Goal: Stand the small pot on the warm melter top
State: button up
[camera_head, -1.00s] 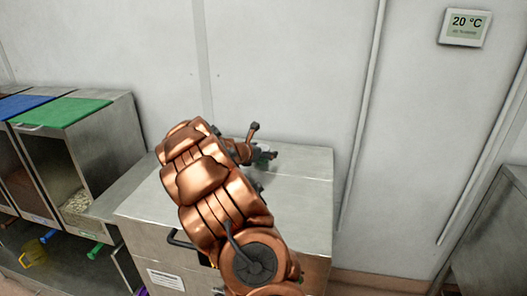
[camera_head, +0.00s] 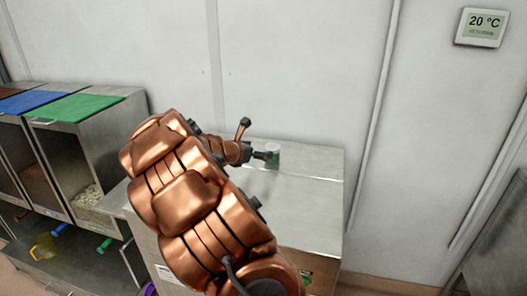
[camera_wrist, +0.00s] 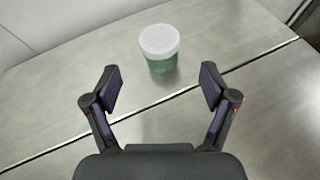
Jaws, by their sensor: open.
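The small pot (camera_wrist: 162,62) is a green tub with a white textured lid. It stands upright on a flat brushed-steel top (camera_wrist: 235,110), beyond a seam that crosses the surface. The pot is ahead of the fingertips and clear of both. My arm hides part of the steel top in the head view.
Steel bins with blue and green lids (camera_head: 75,108) stand to the left, one holding pale pellets. A wall display (camera_head: 482,27) reads 20 °C. The steel top right of the pot is clear.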

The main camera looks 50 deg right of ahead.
jog(key=shift+a+r, duration=0.2)
jog(key=shift+a, duration=0.35)
jog(key=s+a+m+y, duration=0.1)
jog(key=s+a+m, duration=0.2)
jog(key=a, duration=0.1)
jog(key=s+a+m+g+y, duration=0.1)
jog(key=s+a+m, duration=0.2)
jog(key=a, duration=0.1)
jog(key=s+a+r+m+y, duration=0.1)
jog(key=s+a+m, duration=0.1)
jog(key=s+a, duration=0.1)
jog(key=shift+a+r+m, duration=0.1)
jog(key=shift+a+m, duration=0.3)
jog(key=shift+a, duration=0.35)
jog(key=s+a+f+m+y, duration=0.2)
jog(key=s+a, duration=0.3)
jog(key=a, duration=0.6)
jog(key=s+a+f+m+y, duration=0.2)
jog(key=s+a+y, duration=0.3)
jog(key=a, duration=0.6)
jog(key=s+a+f+m+y, duration=0.2)
jog(key=s+a, duration=0.5)
jog(key=a, duration=0.5)
jog(key=shift+f+m+g+y, duration=0.25)
jog(key=shift+m+y, duration=0.45)
jog(key=shift+m, duration=0.4)
jog(key=shift+a+r, duration=0.1)
jog(key=shift+r, duration=0.05)
